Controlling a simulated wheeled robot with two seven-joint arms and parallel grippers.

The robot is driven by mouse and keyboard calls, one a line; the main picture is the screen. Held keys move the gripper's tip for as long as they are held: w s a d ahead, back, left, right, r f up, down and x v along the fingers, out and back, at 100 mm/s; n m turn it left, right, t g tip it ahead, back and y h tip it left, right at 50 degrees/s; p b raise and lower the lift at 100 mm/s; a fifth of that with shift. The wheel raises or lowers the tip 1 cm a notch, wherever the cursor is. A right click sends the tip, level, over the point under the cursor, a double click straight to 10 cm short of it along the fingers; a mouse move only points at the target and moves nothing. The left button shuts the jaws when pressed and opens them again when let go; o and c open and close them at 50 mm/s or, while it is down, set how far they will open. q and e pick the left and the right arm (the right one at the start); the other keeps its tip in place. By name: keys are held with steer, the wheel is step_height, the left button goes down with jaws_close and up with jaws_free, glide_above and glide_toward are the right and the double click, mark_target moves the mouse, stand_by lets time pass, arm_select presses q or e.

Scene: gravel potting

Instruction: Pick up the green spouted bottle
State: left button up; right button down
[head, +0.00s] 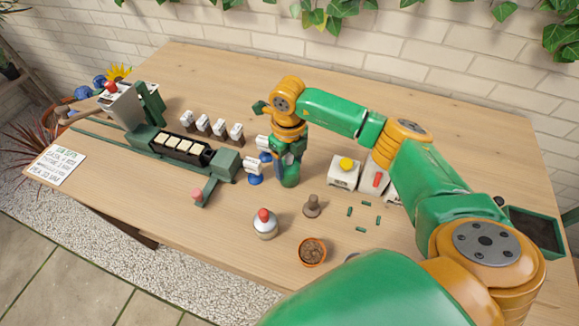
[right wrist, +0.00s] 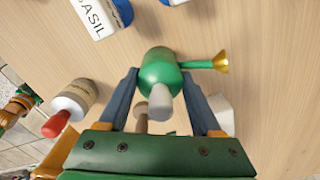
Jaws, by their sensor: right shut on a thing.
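The green spouted bottle (head: 291,179) is at the middle of the table in the head view, under my right gripper. In the right wrist view the green spouted bottle (right wrist: 160,70) shows its rounded green body, a grey tip toward the camera and a brass-ended spout pointing right. My right gripper (right wrist: 160,92) has one finger on each side of it and is shut on its body. In the head view the right gripper (head: 287,152) partly hides the bottle. I cannot tell whether its base touches the table.
Blue-and-white labelled holders (head: 255,176) stand close left of the bottle. A red-capped white bottle (head: 265,226), a wooden tamper (head: 312,207) and a terracotta pot (head: 312,252) stand nearer the front. A yellow-buttoned box (head: 344,173) is to the right.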

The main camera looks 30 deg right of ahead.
steer(key=shift+w+r, duration=0.1)
steer(key=shift+r, duration=0.4)
steer(key=s+a+r+b, duration=0.3)
steer(key=a+r, duration=0.9)
steer(key=a, duration=0.1)
steer(key=shift+s+a, duration=0.15)
steer(key=shift+a, duration=0.2)
